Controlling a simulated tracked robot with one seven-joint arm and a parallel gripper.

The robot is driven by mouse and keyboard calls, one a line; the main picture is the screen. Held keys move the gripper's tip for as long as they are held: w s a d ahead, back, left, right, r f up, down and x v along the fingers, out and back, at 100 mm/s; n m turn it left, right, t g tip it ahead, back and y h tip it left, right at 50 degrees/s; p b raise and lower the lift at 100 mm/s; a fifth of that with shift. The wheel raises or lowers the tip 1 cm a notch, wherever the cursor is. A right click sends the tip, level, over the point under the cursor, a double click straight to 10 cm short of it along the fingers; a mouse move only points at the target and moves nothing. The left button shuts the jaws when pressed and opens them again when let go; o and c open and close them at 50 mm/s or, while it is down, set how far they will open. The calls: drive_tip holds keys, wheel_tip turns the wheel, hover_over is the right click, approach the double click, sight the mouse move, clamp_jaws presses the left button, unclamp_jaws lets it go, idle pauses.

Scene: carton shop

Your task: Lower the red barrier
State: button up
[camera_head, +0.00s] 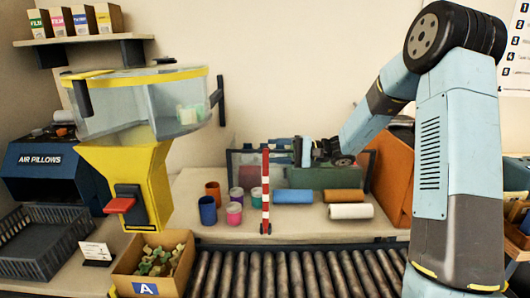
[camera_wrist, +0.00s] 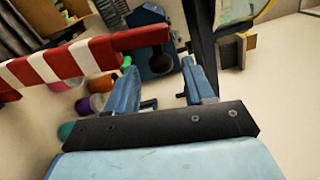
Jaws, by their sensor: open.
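The red barrier (camera_head: 265,192) is a slim red-and-white striped arm that stands upright at the back edge of the roller conveyor. In the wrist view the barrier (camera_wrist: 85,57) runs from the left edge to just beyond the fingers. My gripper (camera_head: 302,151) is right of the barrier's upper end in the head view. In the wrist view my gripper (camera_wrist: 159,72) has its two blue fingers spread apart with nothing held between them. The barrier's end crosses the view past the fingertips; I cannot tell whether it touches them.
The roller conveyor (camera_head: 300,272) runs along the front. Behind it are coloured cups (camera_head: 208,210), a blue roll (camera_head: 294,197) and a white roll (camera_head: 351,211). A yellow hopper (camera_head: 130,180) with a red lever and a carton (camera_head: 125,268) marked A stand at left.

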sight(266, 152)
drive_tip(key=shift+a, duration=1.85)
clamp_jaws()
drive_tip(key=shift+a, duration=0.1)
drive_tip(key=shift+s+d, duration=0.1)
drive_tip(key=shift+d, duration=0.1)
